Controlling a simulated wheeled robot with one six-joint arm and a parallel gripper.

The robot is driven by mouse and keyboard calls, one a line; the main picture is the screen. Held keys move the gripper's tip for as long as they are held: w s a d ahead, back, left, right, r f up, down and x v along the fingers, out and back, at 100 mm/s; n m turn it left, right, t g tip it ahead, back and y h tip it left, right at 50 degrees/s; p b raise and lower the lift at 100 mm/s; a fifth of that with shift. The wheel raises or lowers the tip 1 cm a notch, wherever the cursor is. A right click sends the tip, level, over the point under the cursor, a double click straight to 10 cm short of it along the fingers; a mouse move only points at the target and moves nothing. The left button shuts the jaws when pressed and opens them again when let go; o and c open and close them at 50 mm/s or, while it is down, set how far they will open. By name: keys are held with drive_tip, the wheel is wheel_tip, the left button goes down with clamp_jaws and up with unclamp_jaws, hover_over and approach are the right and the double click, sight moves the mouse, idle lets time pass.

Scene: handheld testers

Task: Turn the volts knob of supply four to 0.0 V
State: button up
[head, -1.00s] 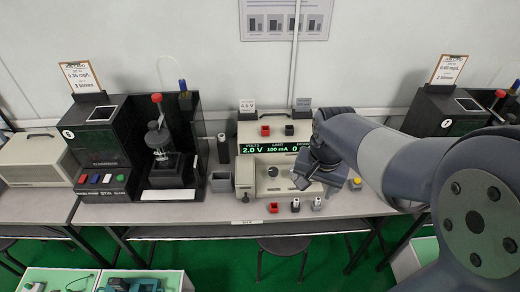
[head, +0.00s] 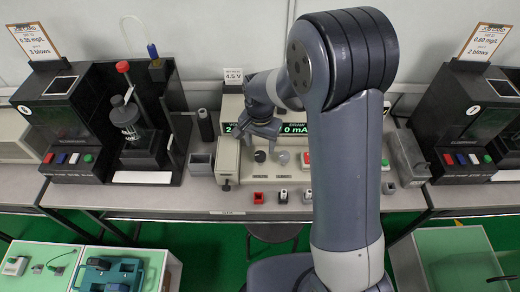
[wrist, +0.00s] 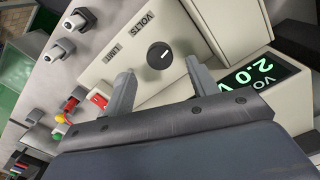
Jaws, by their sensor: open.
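The cream power supply (head: 228,160) stands on the bench, with a dark round volts knob (head: 260,156) on its sloping front panel. In the wrist view the volts knob (wrist: 160,56), with a white pointer mark, sits under the word VOLTS. It lies between and beyond the two fingertips of my gripper (wrist: 160,68), which is open and empty. The display (wrist: 262,76) reads 2.0 V in green. In the head view my gripper (head: 258,134) hangs just above and behind the knob and covers part of the display (head: 295,128). I cannot tell any contact with the knob.
A 4.5 V card (head: 234,75) stands on the supply. A grey open box (head: 200,164) and black tester (head: 130,130) stand left; another tester (head: 460,125) stands right.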

sight(260, 155)
drive_tip(key=shift+f, duration=2.2)
drive_tip(key=shift+c, duration=0.3)
drive_tip(key=c, duration=0.9)
drive_tip(key=shift+c, duration=0.2)
drive_tip(key=shift+n, duration=0.3)
